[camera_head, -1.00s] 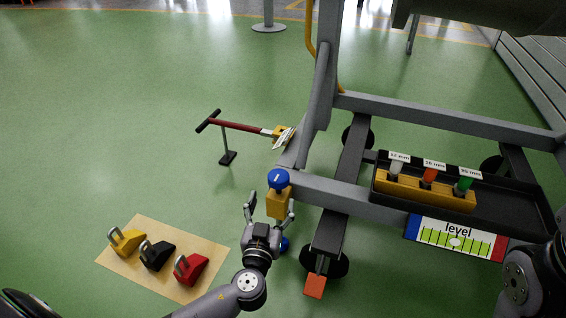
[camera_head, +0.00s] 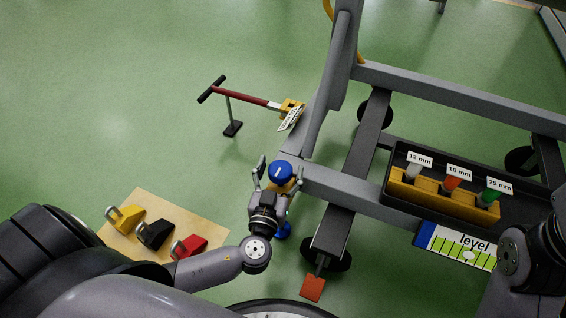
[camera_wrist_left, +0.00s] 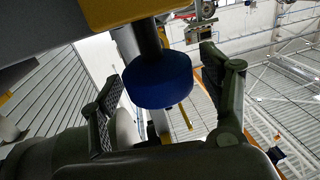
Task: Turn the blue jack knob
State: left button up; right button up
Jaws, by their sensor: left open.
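The blue jack knob (camera_head: 281,171) sits on top of a yellow jack body at the corner of the grey engine stand. A white mark shows on its top. My left gripper (camera_head: 279,168) is open, with one finger on each side of the knob in the head view. In the left wrist view the knob (camera_wrist_left: 158,80) is a blue disc on a dark shaft, in the space between my left gripper's open fingers (camera_wrist_left: 165,88). Gaps show beside the knob there. My right gripper is out of view.
Yellow, black and red blocks lie on a tan mat (camera_head: 215,229).

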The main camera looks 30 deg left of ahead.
pick_arm(q)
jog(key=shift+c, duration=0.6)
jog(key=c, duration=1.1)
